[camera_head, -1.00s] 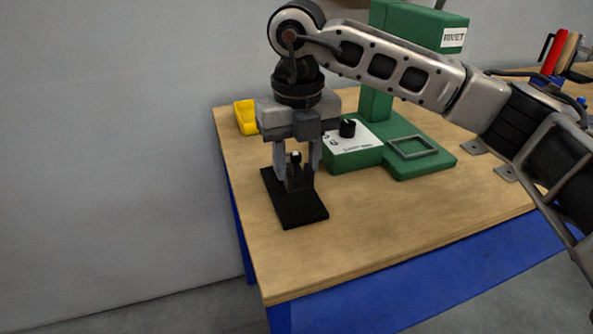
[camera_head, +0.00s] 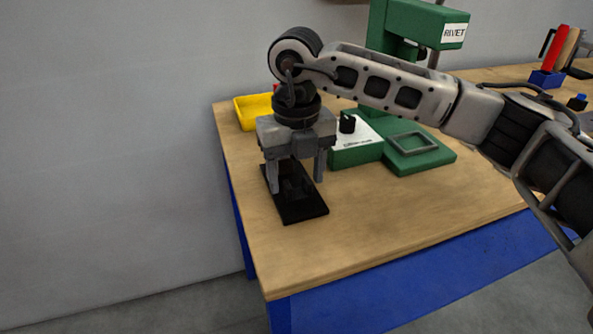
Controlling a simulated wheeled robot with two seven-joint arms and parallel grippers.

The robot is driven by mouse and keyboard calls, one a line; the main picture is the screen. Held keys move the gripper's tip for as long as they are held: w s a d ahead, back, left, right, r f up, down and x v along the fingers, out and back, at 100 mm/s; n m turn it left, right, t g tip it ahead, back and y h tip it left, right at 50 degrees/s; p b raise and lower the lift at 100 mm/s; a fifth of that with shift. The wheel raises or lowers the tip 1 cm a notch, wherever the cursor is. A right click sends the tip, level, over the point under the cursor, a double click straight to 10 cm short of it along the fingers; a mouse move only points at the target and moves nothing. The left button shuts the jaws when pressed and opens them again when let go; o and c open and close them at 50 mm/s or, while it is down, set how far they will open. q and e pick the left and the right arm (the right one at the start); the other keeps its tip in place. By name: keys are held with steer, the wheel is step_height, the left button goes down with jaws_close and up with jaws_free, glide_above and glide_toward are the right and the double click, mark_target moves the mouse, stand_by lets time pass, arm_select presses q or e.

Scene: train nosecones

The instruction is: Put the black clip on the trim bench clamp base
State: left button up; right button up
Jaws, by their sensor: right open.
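The black clamp base (camera_head: 301,208) lies flat near the left end of the wooden bench, a dark plate with a black upright part (camera_head: 291,184) on its middle. My right gripper (camera_head: 296,186) points down over it, open, with one finger on each side of that upright part. I cannot tell the black clip apart from the black clamp parts; the gripper body hides the top of them. I cannot tell whether the fingers touch anything. My left gripper is not in view.
A yellow bin (camera_head: 247,112) stands behind the gripper. To its right are a green control box (camera_head: 357,152) and a green rivet press (camera_head: 425,160). A blue holder (camera_head: 546,80) with red and tan handles stands far right. The bench (camera_head: 400,215) is clear in front.

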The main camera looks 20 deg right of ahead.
steer(key=shift+r, duration=0.1)
steer(key=shift+r, duration=0.25)
step_height(320, 180, up, 12)
steer(key=shift+f, duration=0.15)
stand_by(0.3)
